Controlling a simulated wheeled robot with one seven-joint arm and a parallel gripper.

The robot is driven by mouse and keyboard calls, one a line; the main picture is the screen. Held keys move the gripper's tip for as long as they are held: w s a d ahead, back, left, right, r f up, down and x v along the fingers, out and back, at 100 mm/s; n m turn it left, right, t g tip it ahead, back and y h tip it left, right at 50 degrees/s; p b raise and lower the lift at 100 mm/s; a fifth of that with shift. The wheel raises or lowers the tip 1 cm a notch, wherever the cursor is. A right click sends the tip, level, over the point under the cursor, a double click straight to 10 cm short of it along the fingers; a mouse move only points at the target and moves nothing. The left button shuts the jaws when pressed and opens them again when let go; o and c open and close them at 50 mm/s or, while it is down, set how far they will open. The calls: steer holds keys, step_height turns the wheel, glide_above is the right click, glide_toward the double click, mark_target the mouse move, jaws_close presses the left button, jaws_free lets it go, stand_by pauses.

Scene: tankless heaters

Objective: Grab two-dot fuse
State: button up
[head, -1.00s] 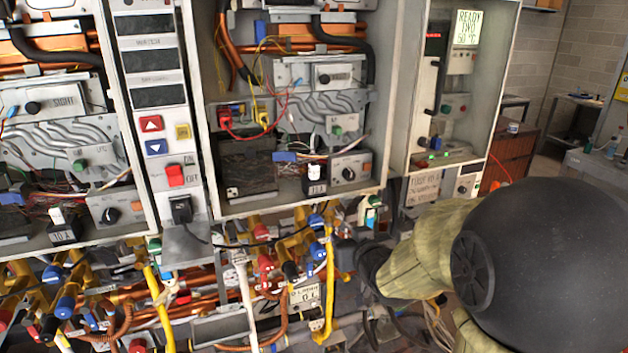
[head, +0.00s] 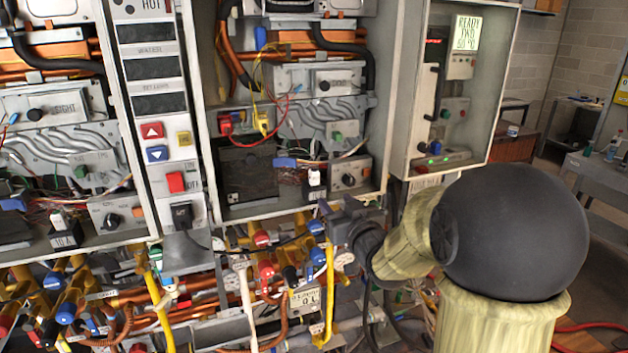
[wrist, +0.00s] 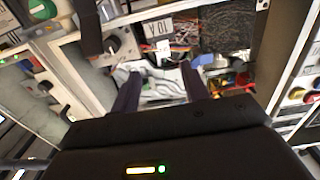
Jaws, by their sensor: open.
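No dots can be made out on any part, so I cannot tell which one is the two-dot fuse. A small white-topped block with a dark, lettered base (head: 314,183) stands at the bottom of the middle cabinet in the head view. A similar block (head: 62,228) stands in the left cabinet. My gripper (head: 332,215) is in front of the middle cabinet's lower right edge. In the wrist view my gripper (wrist: 163,80) is open, its two dark fingers apart, with silver-grey tubing behind the gap. A white lettered label (wrist: 157,28) shows upside down beyond the fingers.
A knob (head: 348,180) and a blue connector (head: 285,162) flank the middle block. Pipes, valves and hoses (head: 265,270) crowd the space below the cabinets. A glass-fronted cabinet (head: 455,100) is at the right, with a display above its controls.

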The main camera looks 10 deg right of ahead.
mark_target(315, 178)
steer(key=w+p, duration=0.1)
steer(key=w, duration=0.1)
steer(key=w+a+p, duration=0.1)
steer(key=w, duration=0.2)
steer(key=w+p, duration=0.1)
steer(key=w, duration=0.1)
steer(key=shift+w+a+r, duration=0.1)
steer(key=shift+w+a, duration=0.1)
steer(key=shift+w, duration=0.4)
steer(key=shift+w+a+r+p, duration=0.25)
steer(key=shift+w+p, duration=0.2)
steer(key=shift+p, duration=0.15)
steer(key=w+p, duration=0.1)
steer(key=w+a+p, duration=0.1)
steer(key=w, duration=0.1)
steer(key=shift+r, duration=0.1)
steer(key=shift+w, duration=0.6)
steer(key=shift+s, duration=0.1)
jaws_close()
